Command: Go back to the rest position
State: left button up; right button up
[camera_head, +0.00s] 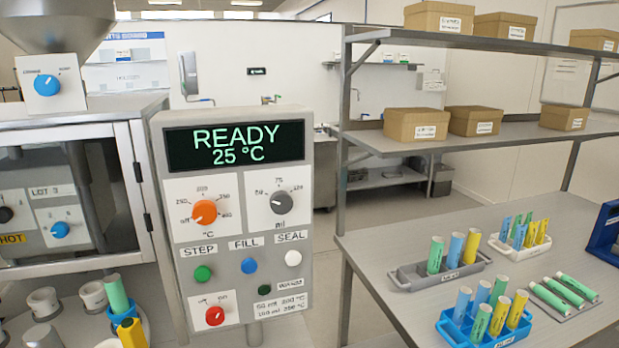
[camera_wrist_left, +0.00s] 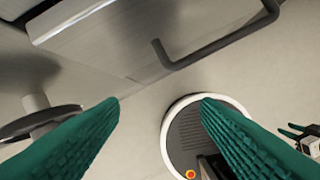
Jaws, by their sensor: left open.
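My left gripper (camera_wrist_left: 160,100) shows in the left wrist view as two teal ribbed fingers, spread apart with nothing between them. It hangs over bare floor, close to a metal front with a dark bar handle (camera_wrist_left: 222,50). The round white rim and dark top of my own base lie below, partly behind the right finger. A small teal-fingered gripper, apparently my right one (camera_wrist_left: 296,134), shows at the right edge of that view, too small to read its opening. Neither gripper shows in the head view.
A control panel (camera_head: 237,220) reads READY 25 °C. Left of it stands a glass-fronted cabinet (camera_head: 70,190), with tubes and cups below. On the right, a table (camera_head: 420,240) holds a grey rack (camera_head: 440,272), a blue rack (camera_head: 485,330) and a white rack (camera_head: 519,243). Shelves with boxes stand behind.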

pick_arm(q)
notch_tip(320, 180, down, 12)
jog(key=s, duration=0.1)
jog(key=s+a+f+g, duration=0.2)
jog(key=s+a+f, duration=0.1)
jog(key=s+f, duration=1.5)
notch_tip(320, 180, down, 4)
jog(key=shift+s+r, duration=0.15)
jog(key=shift+r, duration=0.1)
jog(key=shift+a, duration=0.1)
